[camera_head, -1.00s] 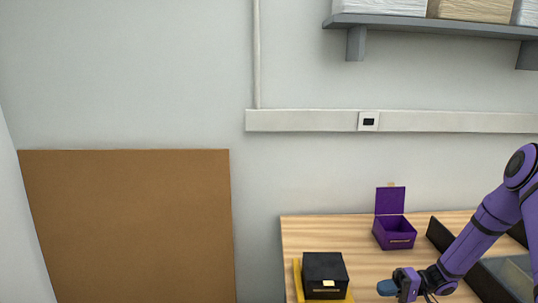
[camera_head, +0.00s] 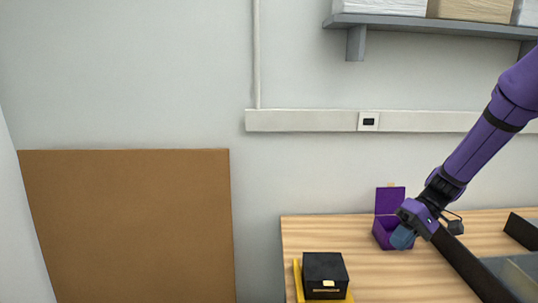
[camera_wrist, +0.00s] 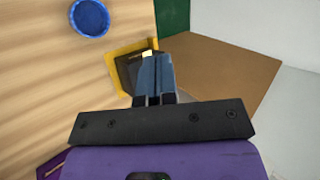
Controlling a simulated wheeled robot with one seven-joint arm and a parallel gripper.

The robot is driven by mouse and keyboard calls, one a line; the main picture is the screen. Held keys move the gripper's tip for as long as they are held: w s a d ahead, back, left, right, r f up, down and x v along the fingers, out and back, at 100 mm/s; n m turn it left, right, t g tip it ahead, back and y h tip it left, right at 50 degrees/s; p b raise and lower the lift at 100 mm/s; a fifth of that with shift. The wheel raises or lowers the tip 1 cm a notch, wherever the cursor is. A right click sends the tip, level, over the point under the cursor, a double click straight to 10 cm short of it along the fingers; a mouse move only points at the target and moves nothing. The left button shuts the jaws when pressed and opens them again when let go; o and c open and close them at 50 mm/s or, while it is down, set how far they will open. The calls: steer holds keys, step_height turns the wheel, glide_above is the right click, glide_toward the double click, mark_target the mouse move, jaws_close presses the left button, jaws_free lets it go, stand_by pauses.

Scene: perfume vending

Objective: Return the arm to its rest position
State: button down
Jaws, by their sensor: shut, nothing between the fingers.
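My gripper (camera_head: 403,238) has blue fingers and hangs at the end of my purple arm, in front of the purple box. In the wrist view its fingers (camera_wrist: 155,72) are together with nothing between them. They overlap the black box in that picture. The purple box (camera_head: 389,200) stands on the table with its lid raised. My gripper hides part of its front and right side.
A closed black box (camera_head: 324,268) sits on a yellow tray (camera_head: 297,280) at the wooden table's (camera_head: 385,285) left. Dark dividers (camera_head: 470,265) stand at the right. The wrist view shows a blue round thing (camera_wrist: 90,18). A shelf (camera_head: 440,27) hangs above.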

steer(key=s+a+r+m+t+h, duration=0.1)
steer(key=s+r+t+h, duration=0.7)
steer(key=s+r, duration=1.3)
steer(key=shift+s+r+m+t+h, duration=0.3)
steer(key=shift+s+m+t, duration=0.25)
steer(key=shift+m, duration=0.15)
